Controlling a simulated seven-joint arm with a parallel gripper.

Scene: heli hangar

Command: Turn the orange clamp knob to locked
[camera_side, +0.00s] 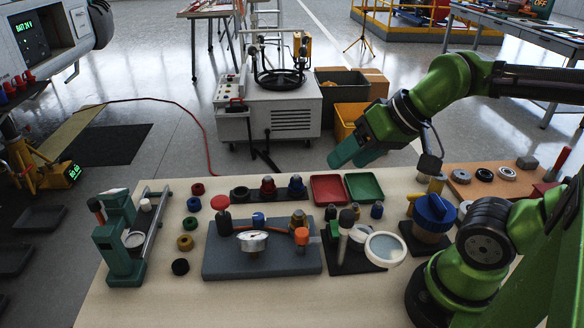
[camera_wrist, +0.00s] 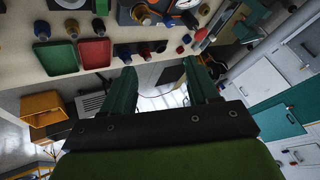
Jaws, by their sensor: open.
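The orange clamp knob (camera_side: 302,236) stands upright at the right end of a dark grey fixture plate (camera_side: 225,262) on the workbench. A round gauge (camera_side: 252,241), a red-topped post and a blue knob share that plate. My gripper (camera_side: 343,157) has teal fingers and is raised above the back of the bench, behind and to the right of the knob, well apart from it. In the wrist view, my gripper (camera_wrist: 162,78) has its fingers spread with nothing between them. I cannot surely pick out the orange knob in the wrist view. Its lock state cannot be told.
A magnifier lens (camera_side: 385,249) on a stand and a blue-topped container (camera_side: 434,215) stand to the right of the plate. Red (camera_side: 328,189) and green (camera_side: 363,187) trays lie behind it. A teal press (camera_side: 119,243) stands at left. The bench's front strip is clear.

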